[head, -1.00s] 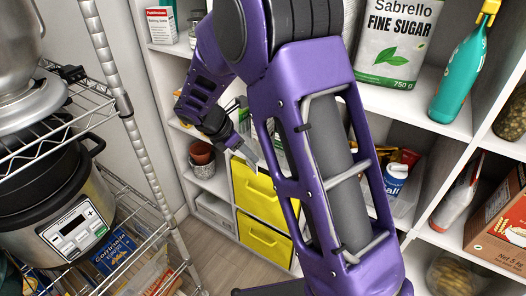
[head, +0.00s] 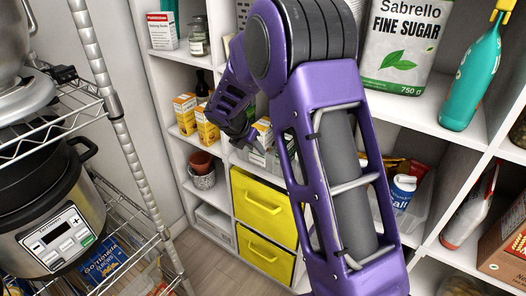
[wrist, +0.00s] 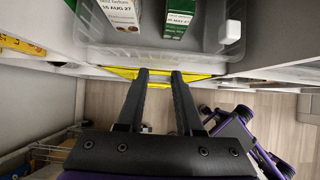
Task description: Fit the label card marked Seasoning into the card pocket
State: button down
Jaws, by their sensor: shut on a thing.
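My gripper (head: 249,141) is in front of the middle shelf, just above the upper yellow drawer. In the wrist view its fingers (wrist: 160,74) point at the front of a clear plastic bin (wrist: 150,60), with a visible gap between them. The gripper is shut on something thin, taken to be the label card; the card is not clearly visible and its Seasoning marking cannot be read. A small white piece (wrist: 231,32) sits at the bin's right front corner; I cannot tell whether it is the card pocket. No pocket can be clearly made out.
Yellow drawers (head: 262,204) sit below the clear bin. Cartons (wrist: 181,12) stand in the bin. Yellow boxes (head: 185,112) are on the shelf to the left. A wire rack with a cooker (head: 55,235) stands at the left. Floor (head: 207,262) shows between.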

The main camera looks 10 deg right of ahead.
jog(key=w+d+f+b, duration=0.1)
jog(key=w+d+f, duration=0.1)
jog(key=w+d, duration=0.1)
jog(key=shift+f+b, duration=0.3)
jog(key=shift+f, duration=0.1)
jog(key=c, duration=0.6)
grip_release()
jog(key=shift+o, duration=0.2)
jog(key=shift+s+r, duration=0.1)
jog(key=p+v, duration=0.2)
jog(key=v, duration=1)
